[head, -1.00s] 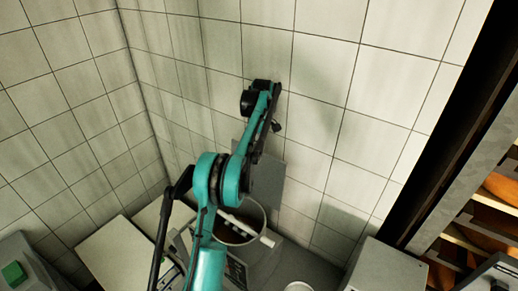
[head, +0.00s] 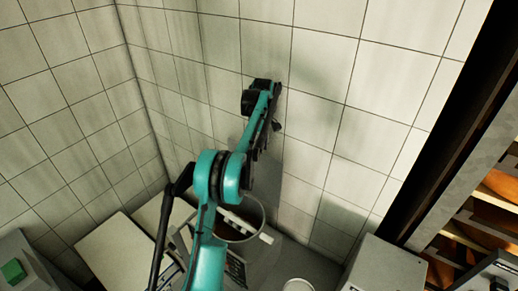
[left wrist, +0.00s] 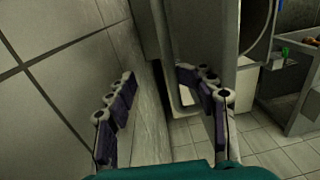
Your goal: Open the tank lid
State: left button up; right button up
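The tank (head: 262,214) stands low by the tiled wall in the head view, below and behind my left arm. Its round mouth is uncovered, with a pale bar (head: 243,225) across it. I cannot clearly make out the lid in the head view; a dim grey area shows behind the tank. My left gripper (left wrist: 157,80) is open in the left wrist view, its two dark-padded fingers well apart with nothing clearly between them. In the head view my arm hides most of it. A grey upright panel (left wrist: 215,45) is beyond the right finger; I cannot tell whether it is the lid. My right gripper is out of view.
The tiled wall (head: 340,60) is close behind my left arm. A grey box (head: 385,268) stands at the lower right, beside a shelf with orange cheese wheels (head: 497,210). A unit with a green button (head: 13,270) is at the lower left.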

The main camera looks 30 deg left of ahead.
pick_arm(q)
jog(key=shift+w+d+f, duration=0.1)
jog(key=shift+w+f, duration=0.1)
jog(key=shift+f, duration=0.25)
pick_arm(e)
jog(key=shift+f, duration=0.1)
pick_arm(q)
notch_tip(320, 180, up, 13)
jog(key=shift+w, duration=0.2)
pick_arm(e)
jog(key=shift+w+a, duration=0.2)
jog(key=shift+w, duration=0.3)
pick_arm(q)
jog(key=shift+s, duration=0.1)
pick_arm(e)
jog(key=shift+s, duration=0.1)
pick_arm(q)
jog(key=shift+f, duration=0.15)
